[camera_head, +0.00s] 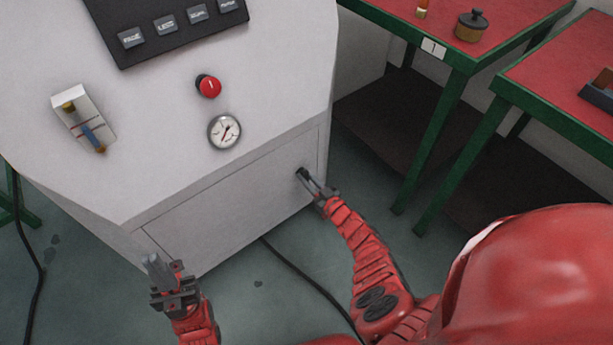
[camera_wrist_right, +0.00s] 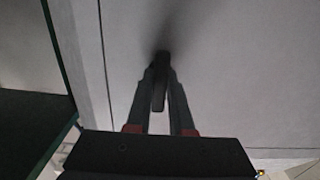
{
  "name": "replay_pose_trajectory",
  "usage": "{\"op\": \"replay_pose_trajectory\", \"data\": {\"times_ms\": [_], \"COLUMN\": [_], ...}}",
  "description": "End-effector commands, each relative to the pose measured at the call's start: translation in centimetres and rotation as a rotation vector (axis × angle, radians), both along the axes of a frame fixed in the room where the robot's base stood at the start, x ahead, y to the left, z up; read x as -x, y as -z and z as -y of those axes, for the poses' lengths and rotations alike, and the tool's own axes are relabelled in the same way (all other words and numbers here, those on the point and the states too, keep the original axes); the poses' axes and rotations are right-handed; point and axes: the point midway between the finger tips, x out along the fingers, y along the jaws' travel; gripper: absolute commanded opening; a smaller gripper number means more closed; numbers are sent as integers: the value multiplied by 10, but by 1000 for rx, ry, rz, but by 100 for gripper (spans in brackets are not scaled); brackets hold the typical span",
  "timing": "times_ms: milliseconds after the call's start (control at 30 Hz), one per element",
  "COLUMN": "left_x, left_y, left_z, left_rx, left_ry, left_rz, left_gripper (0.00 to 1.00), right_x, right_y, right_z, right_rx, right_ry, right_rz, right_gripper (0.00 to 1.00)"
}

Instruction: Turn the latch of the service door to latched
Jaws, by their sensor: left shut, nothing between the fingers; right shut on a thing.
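The service door (camera_head: 225,215) is the grey panel low on the front of the white generator cabinet. It sits flush in its frame, as far as I can see. Its dark latch (camera_head: 301,172) is near the right edge of the door. In the right wrist view the latch (camera_wrist_right: 160,92) is a dark handle between the fingers, pointing roughly along them. My right gripper (camera_head: 310,181) is shut on the latch and hides part of it; it also shows in the right wrist view (camera_wrist_right: 160,100). My left gripper (camera_head: 152,262) is shut and empty, in front of the door's lower left corner.
Above the door are a pressure gauge (camera_head: 224,131), a red knob (camera_head: 209,86) and a lever switch (camera_head: 85,122). Green-legged tables with red tops (camera_head: 555,75) stand to the right. A black cable (camera_head: 300,283) runs along the floor.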

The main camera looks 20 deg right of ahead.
Motion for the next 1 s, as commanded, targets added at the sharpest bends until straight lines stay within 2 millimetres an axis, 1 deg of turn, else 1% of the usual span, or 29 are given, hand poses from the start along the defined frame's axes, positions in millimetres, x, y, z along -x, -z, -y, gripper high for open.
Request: {"op": "replay_pose_trajectory", "data": {"times_ms": [200,567,600,667,700,767,1000], "left_x": [0,0,0,0,0,0,0], "left_y": [-1,-1,-1,-1,-1,-1,-2], "left_z": [0,0,0,0,0,0,0], "left_rx": [0,0,0,0,0,0,0], "left_ry": [0,0,0,0,0,0,0], "left_rz": [0,0,0,0,0,0,0], "left_gripper": [0,0,0,0,0,0,0], "right_x": [0,0,0,0,0,0,0], "right_y": [1,1,1,1,1,1,0], "right_z": [-1,-1,-1,-1,-1,-1,0], "right_rx": [-30,-35,-35,-34,-34,-34,-33], "right_ry": [-2,-2,-2,-1,-1,-1,0], "right_rz": [-14,-16,-16,-15,-15,-15,-13], "right_gripper": [0,0,22,33,40,50,50]}}
